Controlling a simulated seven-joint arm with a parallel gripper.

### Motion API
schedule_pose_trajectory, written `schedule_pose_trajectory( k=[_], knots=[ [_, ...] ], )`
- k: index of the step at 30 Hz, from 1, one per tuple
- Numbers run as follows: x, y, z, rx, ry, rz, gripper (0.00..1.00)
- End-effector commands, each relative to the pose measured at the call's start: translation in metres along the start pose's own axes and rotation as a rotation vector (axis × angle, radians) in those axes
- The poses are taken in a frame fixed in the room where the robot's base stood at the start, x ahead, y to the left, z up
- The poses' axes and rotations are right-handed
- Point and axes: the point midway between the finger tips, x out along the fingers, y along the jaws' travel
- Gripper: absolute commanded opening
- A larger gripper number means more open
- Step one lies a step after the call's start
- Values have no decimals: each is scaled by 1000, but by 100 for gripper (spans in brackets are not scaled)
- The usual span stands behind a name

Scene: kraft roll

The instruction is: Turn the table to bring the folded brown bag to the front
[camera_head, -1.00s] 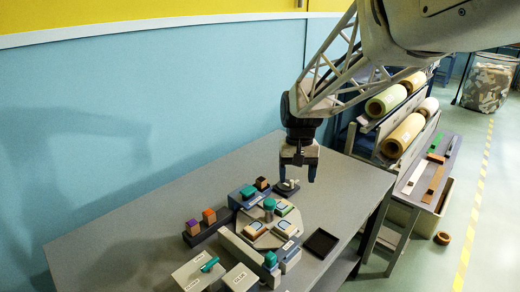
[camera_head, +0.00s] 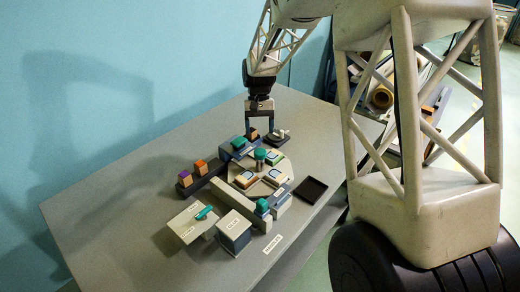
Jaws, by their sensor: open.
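The round grey turntable (camera_head: 290,164) lies on the table, with a teal-topped post (camera_head: 260,155) at its middle. Several small flat packets lie around the post, among them a tan one at the left (camera_head: 243,180) and a tan one with a pale window at the front right (camera_head: 276,178). I cannot tell which of them is the folded brown bag. My gripper (camera_head: 259,131) is open and points down behind the turntable, close to a small orange-brown block (camera_head: 253,134). I cannot tell whether it touches the block.
A blue box with a teal top (camera_head: 238,144) stands behind the turntable. A long grey bar (camera_head: 230,198) and pale boxes (camera_head: 235,232) stand in front and left. A dark tray (camera_head: 310,189) lies at the right. Purple and orange blocks (camera_head: 192,175) sit on a dark holder.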

Motion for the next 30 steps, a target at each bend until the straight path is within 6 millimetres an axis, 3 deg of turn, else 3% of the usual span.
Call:
schedule_pose_trajectory(
  k=[17, 30],
  knots=[
    [8, 0, -1, 0, -3, 0, 71],
    [55, 0, -1, 0, -2, 0, 71]
  ],
)
